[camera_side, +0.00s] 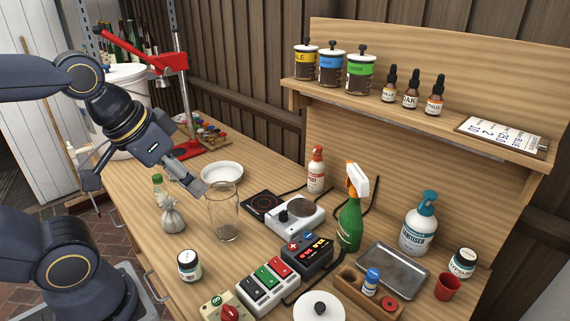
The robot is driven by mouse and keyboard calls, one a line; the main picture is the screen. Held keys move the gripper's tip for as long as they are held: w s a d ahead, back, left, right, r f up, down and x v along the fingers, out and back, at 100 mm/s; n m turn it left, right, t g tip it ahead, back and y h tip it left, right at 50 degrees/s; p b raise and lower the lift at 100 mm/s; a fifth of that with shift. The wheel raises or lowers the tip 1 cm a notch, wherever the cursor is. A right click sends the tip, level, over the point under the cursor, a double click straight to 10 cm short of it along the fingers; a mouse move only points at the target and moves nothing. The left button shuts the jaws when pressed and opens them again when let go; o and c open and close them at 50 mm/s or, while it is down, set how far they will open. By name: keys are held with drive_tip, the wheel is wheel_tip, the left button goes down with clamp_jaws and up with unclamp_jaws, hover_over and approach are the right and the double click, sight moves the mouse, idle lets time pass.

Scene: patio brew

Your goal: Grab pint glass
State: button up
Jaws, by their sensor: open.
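The pint glass (224,218) is clear and stands upright and empty on the wooden workbench, left of the middle of the view. My gripper (148,190) is open, up and to the left of the glass. One finger reaches toward the glass rim and the other hangs out past the bench's left side. Nothing is between the fingers. From this angle I cannot tell whether the nearer finger touches the rim.
A tied grey sack (172,219) and a small green-capped bottle (158,184) stand left of the glass. A white bowl (222,174) is behind it, a hot plate (297,214) to its right. A labelled jar (187,265) and a switch box (267,287) are in front.

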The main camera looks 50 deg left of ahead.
sight(225, 197)
drive_tip(key=o, duration=0.6)
drive_tip(key=w+a+f, duration=0.2)
drive_tip(key=w+a, duration=0.6)
drive_tip(key=a, duration=0.2)
drive_tip(key=shift+g, duration=0.4)
drive_tip(key=x, duration=0.5)
drive_tip(key=s+a+x, duration=0.1)
drive_tip(key=x, duration=0.5)
drive_tip(key=a+x, duration=0.1)
drive_tip(key=x, duration=0.5)
drive_tip(key=shift+s+f, duration=0.25)
drive_tip(key=shift+f, duration=0.35)
